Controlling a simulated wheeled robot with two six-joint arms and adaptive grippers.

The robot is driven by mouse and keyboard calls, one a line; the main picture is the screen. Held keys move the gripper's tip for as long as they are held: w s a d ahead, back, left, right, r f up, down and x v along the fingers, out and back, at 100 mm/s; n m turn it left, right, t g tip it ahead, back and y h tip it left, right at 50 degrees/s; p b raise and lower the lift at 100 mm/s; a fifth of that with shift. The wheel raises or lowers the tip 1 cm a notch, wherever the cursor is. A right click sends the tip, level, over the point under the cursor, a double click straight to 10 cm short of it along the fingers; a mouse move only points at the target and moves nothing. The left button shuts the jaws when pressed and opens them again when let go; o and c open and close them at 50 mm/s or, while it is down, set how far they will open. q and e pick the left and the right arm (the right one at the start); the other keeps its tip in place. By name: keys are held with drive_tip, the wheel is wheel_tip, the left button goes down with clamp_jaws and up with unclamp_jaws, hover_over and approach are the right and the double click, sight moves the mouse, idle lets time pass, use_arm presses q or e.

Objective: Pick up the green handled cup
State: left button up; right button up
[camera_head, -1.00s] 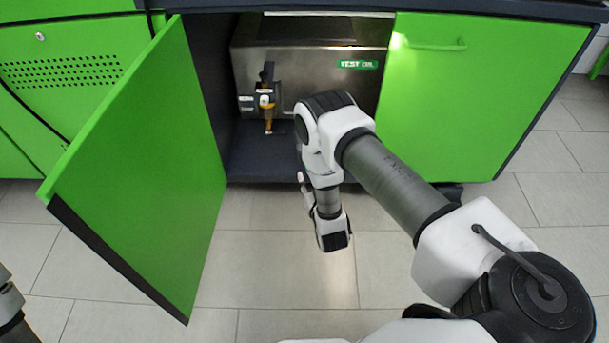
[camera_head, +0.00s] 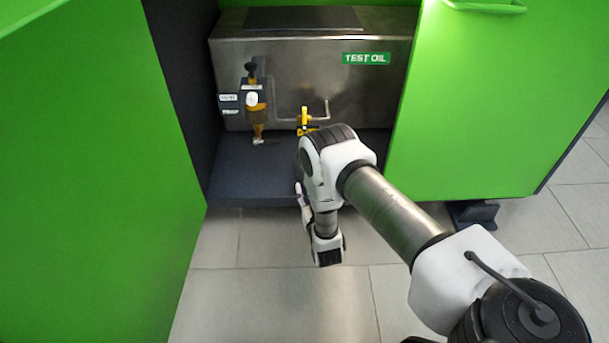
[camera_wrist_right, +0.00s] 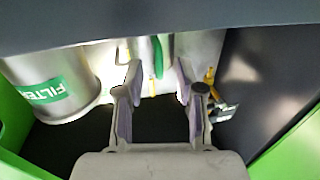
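My right gripper (camera_wrist_right: 158,84) is open in the right wrist view, its two fingers apart with nothing visibly held between them. Beyond the fingers is a narrow green upright strip (camera_wrist_right: 158,52); it may be the green handle of the cup, but I cannot tell. No whole cup can be made out in either view. In the head view my right arm reaches down in front of the open cabinet and hides part of its floor (camera_head: 240,175). My left gripper is out of view.
A metal TEST OIL tank (camera_head: 305,75) stands in the cabinet, with a brown-and-black fitting (camera_head: 254,105) and a yellow valve (camera_head: 304,118). The green left door (camera_head: 90,180) stands open. A FILTER canister (camera_wrist_right: 55,85) is left of the gripper. Floor tiles below are clear.

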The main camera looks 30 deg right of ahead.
sight(299, 172)
drive_tip(key=b+x, duration=0.1)
drive_tip(key=x, duration=0.2)
drive_tip(key=shift+f, duration=0.1)
drive_tip(key=shift+w+d, duration=0.1)
clamp_jaws()
drive_tip(key=shift+r, duration=0.25)
